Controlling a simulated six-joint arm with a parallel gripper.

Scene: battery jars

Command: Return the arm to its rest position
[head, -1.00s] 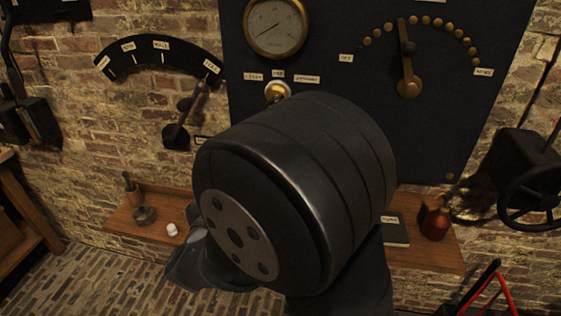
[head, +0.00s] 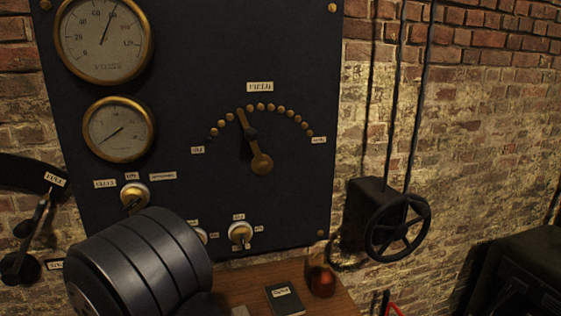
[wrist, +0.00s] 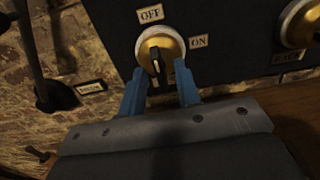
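My gripper (wrist: 160,68) shows in the wrist view with its two blue fingers apart. The fingertips lie near a brass rotary switch (wrist: 172,48) with a white rim, marked OFF above and ON at the right. The switch's black knob (wrist: 155,62) appears between the fingertips, with gaps on both sides. I cannot tell whether a finger touches the switch. In the head view, part of my dark, rounded arm (head: 140,265) fills the lower left, and my gripper is out of sight.
A dark panel (head: 190,80) carries gauges, rotary switches and a brass FIELD lever (head: 252,145). Below it, a wooden shelf (head: 250,275) holds a dark notebook (head: 285,299) and a reddish-brown bottle (head: 322,282). A black handwheel (head: 397,228) stands out on the right wall.

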